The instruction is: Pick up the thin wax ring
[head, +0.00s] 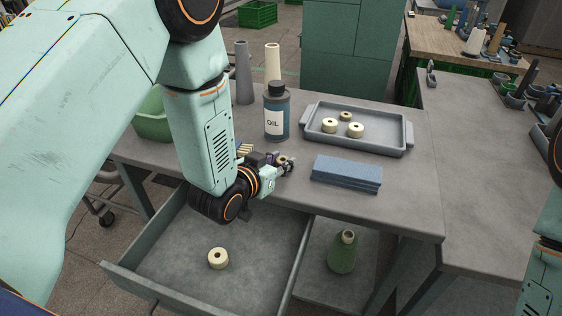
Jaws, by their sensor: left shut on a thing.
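My left gripper (286,165) is above the front part of the grey table, left of the blue folded cloth. It is shut on a small pale ring (281,160), seemingly the thin wax ring, mostly hidden by the fingers. Another, thicker-looking cream ring (218,258) lies in the open drawer. My right gripper is out of view; only part of that arm shows at the right edge.
An oil bottle (276,115) stands behind my left gripper. The grey tray (404,137) and blue cloth stack (346,174) are to its right. The open drawer (160,265) juts out below. The table's front right is clear.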

